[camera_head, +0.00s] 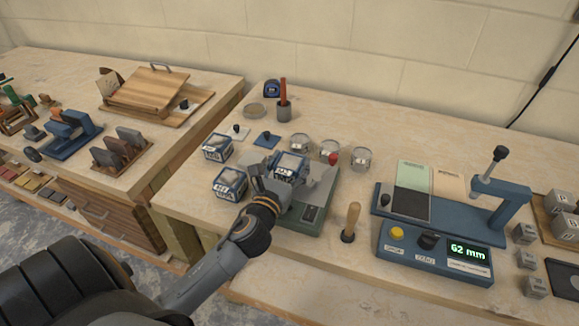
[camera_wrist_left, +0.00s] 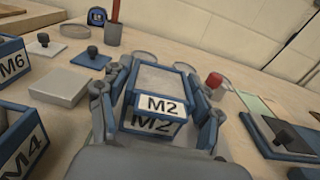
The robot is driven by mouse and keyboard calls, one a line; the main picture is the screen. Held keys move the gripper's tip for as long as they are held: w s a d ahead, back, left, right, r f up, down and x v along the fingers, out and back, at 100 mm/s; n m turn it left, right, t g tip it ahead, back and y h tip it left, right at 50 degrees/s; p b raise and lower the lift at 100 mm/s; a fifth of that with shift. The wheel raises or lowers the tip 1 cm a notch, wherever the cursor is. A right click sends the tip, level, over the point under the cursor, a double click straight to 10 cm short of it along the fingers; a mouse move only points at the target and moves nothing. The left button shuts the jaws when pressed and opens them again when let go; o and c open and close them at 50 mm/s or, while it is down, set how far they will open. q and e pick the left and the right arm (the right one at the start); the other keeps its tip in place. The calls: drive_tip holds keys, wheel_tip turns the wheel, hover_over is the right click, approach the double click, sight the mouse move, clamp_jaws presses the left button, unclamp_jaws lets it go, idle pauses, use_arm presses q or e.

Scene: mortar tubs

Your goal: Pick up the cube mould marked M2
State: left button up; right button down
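The cube mould marked M2 (camera_head: 290,166) is a blue-framed box with a grey top and white M2 labels. It also shows in the wrist view (camera_wrist_left: 160,105), between the two fingers of my left gripper (camera_wrist_left: 157,100). The fingers lie close against its left and right sides, and the left gripper (camera_head: 272,180) appears shut on it. In the head view the mould is over the back of a grey-green device (camera_head: 312,205); I cannot tell whether it touches it. My right gripper is not in view.
Moulds M6 (camera_head: 217,148) and M4 (camera_head: 229,183) stand to the left. Glass jars (camera_head: 330,149) and a red-topped item (camera_head: 333,158) are close behind and right.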

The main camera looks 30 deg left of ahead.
use_arm(q)
drive_tip(key=c, duration=0.9)
drive_tip(key=shift+r, duration=0.15)
